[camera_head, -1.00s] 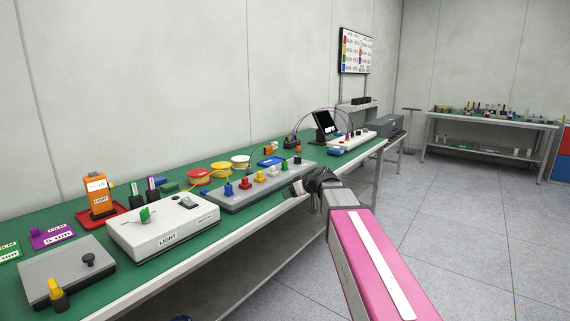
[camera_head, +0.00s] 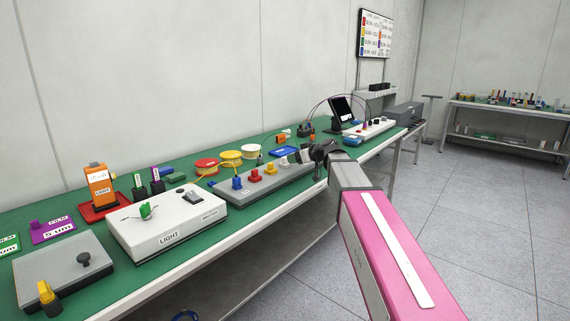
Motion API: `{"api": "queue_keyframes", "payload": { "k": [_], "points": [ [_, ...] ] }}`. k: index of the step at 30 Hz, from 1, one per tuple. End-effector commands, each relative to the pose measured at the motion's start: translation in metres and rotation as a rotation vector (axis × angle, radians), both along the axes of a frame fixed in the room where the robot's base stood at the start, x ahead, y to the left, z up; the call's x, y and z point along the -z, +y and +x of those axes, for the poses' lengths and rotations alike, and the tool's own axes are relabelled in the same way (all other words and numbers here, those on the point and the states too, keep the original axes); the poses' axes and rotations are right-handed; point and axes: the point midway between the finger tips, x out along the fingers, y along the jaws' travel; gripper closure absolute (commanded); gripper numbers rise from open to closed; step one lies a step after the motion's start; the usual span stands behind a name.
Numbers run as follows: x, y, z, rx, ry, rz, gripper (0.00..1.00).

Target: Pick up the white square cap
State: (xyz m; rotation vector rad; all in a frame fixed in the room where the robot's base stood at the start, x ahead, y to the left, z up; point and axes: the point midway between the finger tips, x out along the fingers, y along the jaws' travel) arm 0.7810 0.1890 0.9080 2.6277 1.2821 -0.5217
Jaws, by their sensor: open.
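The long grey panel (camera_head: 228,194) lies near the front edge of the green bench and carries a row of coloured caps. A blue cap (camera_head: 237,183), a red cap (camera_head: 254,175) and a yellow cap (camera_head: 270,169) stand on it. A small white cap (camera_head: 284,162) stands just right of the yellow one; its square shape is too small to be sure of. My gripper (camera_head: 308,154) is open, over the right end of the panel, to the right of the white cap. It hides the panel's right end and whatever caps stand there.
Coloured wire spools (camera_head: 230,156) and a blue tray (camera_head: 284,151) lie behind the panel. A dark screen (camera_head: 342,108) stands farther right. Open floor lies right of the bench.

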Motion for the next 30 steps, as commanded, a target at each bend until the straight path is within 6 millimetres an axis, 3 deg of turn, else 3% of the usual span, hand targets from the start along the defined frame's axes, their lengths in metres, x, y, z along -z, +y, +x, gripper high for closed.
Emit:
{"api": "queue_keyframes", "payload": {
  "k": [10,18,20,23,24,30],
  "points": [
    [0.017,0.031,0.027,-0.002,0.001,0.0,0.45],
    [0.019,0.034,0.029,0.0,0.001,-0.001,0.45],
    [0.018,0.034,0.029,0.0,0.001,-0.001,0.61],
    [0.018,0.034,0.028,0.0,0.001,-0.001,0.94],
    [0.018,0.034,0.028,0.0,0.0,0.0,0.98],
    [0.018,0.034,0.028,0.0,0.0,0.0,0.98]
  ]
}}
